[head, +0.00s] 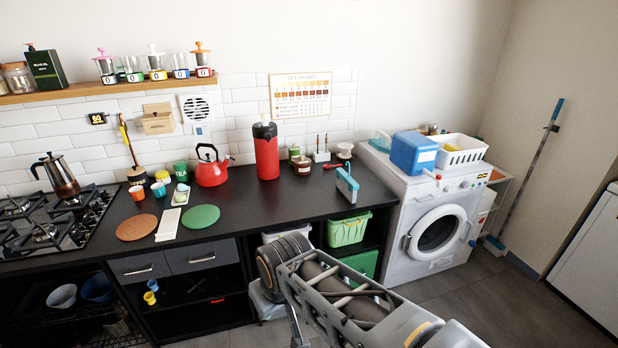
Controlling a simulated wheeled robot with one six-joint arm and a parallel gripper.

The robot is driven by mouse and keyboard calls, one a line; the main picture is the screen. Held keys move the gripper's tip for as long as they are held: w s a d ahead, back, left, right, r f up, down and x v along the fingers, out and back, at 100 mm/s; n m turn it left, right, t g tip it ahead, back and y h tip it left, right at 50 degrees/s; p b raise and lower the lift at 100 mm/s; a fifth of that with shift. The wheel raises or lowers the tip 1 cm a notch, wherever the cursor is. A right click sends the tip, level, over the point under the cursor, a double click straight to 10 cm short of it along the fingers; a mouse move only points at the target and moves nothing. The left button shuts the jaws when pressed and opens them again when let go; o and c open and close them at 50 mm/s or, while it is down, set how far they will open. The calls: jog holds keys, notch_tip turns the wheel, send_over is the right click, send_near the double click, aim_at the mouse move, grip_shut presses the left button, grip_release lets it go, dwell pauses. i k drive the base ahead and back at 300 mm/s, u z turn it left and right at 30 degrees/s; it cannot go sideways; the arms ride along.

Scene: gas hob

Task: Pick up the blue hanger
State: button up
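I cannot make out a clear blue hanger in the head view. A small light-blue and white upright item (347,185) stands near the counter's right front edge; I cannot tell what it is. A pale teal item (380,141) lies at the back left of the washing machine's top, partly hidden by a blue box (414,152). My arm reaches in from the lower right and bends down in front of the counter. My gripper is not visible.
The black counter (280,206) holds a red kettle (211,166), a red canister (266,152), cups and round mats. The gas hob (50,225) is at left, the washing machine (432,215) at right. Floor (480,310) is clear at lower right.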

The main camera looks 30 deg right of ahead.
aim_at(346, 184)
jog(key=z, duration=0.2)
jog(key=i, duration=1.15)
jog(key=z, duration=0.75)
jog(key=i, duration=0.4)
jog(key=z, duration=0.25)
